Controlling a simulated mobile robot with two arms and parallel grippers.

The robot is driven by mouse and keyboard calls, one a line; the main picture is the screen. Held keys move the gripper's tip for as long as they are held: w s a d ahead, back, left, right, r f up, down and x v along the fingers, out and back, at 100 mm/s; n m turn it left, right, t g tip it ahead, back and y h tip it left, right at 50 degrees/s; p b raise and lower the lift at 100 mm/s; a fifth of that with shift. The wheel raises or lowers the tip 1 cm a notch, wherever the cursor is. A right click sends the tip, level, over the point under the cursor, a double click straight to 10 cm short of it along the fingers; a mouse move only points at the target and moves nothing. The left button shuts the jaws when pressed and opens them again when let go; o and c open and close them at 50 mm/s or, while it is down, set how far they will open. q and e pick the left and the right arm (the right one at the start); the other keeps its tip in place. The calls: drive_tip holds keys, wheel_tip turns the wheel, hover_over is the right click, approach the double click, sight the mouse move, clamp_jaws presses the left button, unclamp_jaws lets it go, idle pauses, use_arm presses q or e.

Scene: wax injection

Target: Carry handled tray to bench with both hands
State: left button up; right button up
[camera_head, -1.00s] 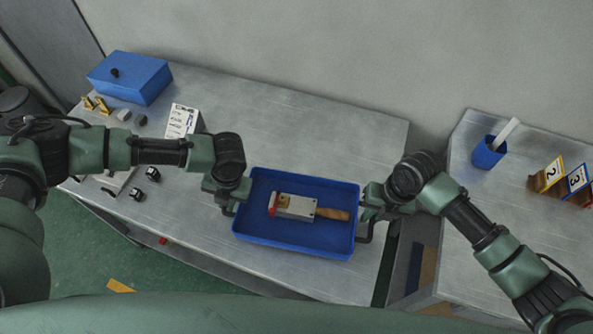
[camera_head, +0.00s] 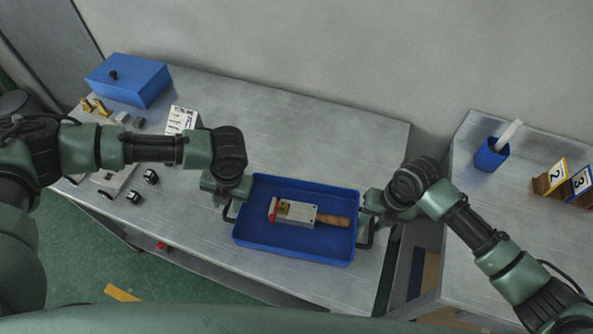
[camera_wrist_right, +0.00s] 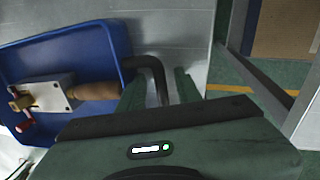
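The blue handled tray (camera_head: 292,249) sits on the grey metal bench (camera_head: 325,130), near its front right part. In it lies a metal block mould (camera_head: 296,213) with a red end and a wooden handle. My left gripper (camera_head: 222,198) is over the tray's left black handle (camera_head: 229,213); its finger gap is too small to tell. My right gripper (camera_head: 366,208) is at the right handle (camera_head: 369,238). In the right wrist view, the fingers of my right gripper (camera_wrist_right: 160,90) stand apart on both sides of the black handle (camera_wrist_right: 158,72), with gaps showing.
A blue lidded box (camera_head: 129,80), brass pieces, small dark parts and a printed sheet (camera_head: 181,120) are at the bench's left. A second table (camera_head: 530,136) stands right across a gap, with a blue cup (camera_head: 491,155) and number cards (camera_head: 566,180). The bench behind the tray is clear.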

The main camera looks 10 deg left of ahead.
use_arm(q)
drive_tip(key=v, duration=0.8)
use_arm(e)
wheel_tip(320, 180, up, 12)
drive_tip(key=d, duration=0.2)
use_arm(q)
drive_tip(key=shift+r, duration=0.15)
use_arm(e)
drive_tip(key=shift+s+d+f, duration=0.1)
drive_tip(key=shift+s+f, duration=0.05)
